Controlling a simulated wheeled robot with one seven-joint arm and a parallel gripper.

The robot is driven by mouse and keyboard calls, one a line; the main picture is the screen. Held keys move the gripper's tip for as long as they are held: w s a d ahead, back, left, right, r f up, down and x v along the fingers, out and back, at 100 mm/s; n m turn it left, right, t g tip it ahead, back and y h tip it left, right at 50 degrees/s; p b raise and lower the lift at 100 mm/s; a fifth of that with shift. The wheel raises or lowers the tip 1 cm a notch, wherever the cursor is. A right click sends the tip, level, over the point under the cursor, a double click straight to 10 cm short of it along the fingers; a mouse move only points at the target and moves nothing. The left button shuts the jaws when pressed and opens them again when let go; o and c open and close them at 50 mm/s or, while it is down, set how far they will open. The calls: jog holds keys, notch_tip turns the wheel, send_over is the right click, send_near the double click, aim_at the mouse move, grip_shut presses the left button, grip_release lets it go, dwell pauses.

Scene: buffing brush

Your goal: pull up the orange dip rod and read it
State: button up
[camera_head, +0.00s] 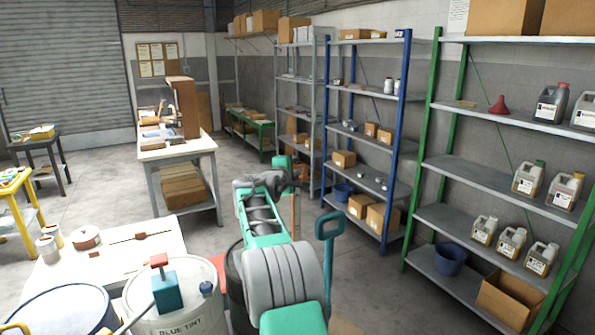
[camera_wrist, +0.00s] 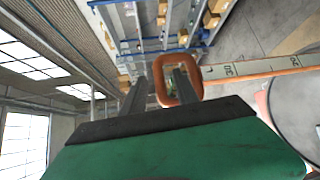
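The orange dip rod (camera_wrist: 262,68) has a loop handle (camera_wrist: 200,82) and a pale scale; the marks 30 and 20 show in the wrist view. Its far end runs out of that picture. In the head view the rod (camera_head: 294,217) stands upright as a thin orange line beyond my arm, its lower part hidden. My gripper (camera_wrist: 160,82) has one dark finger outside the loop and the other across its opening, with the loop's end bar between them. The fingers look shut on this bar, though the contact is not clear. The liquid mark cannot be read.
A dark drum (camera_head: 234,272) stands partly behind my arm. A white drum marked BLUE TINT (camera_head: 178,322) with a teal pump is to its left. A white table (camera_head: 118,262) lies beyond. Green-posted shelves (camera_head: 455,178) with jugs stand on the right; grey floor lies between.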

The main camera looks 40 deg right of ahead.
jog(key=b+v, duration=0.1)
jog(key=v, duration=0.3)
jog(key=s+a+f+m+y, duration=0.1)
jog(key=s+a+f+y, duration=0.15)
jog(key=a, duration=0.55)
jog(key=s+a+f+m+y, duration=0.1)
jog(key=s+a+f+y, duration=0.15)
jog(key=a, duration=0.55)
jog(key=s+a+f+m+y, duration=0.1)
jog(key=a+f+y, duration=0.15)
jog(key=a, duration=0.55)
jog(key=s+a+f+m+g+y, duration=0.2)
jog(key=s+a+f+y, duration=0.1)
jog(key=s+a+f, duration=0.4)
jog(key=s+a+f+m+g+y, duration=0.2)
jog(key=s+a+f, duration=0.5)
jog(key=s+a, duration=0.7)
jog(key=s+y, duration=0.1)
jog(key=s, duration=0.3)
jog(key=shift+m, duration=0.3)
jog(key=shift+s+y, duration=0.1)
jog(key=shift+y, duration=0.15)
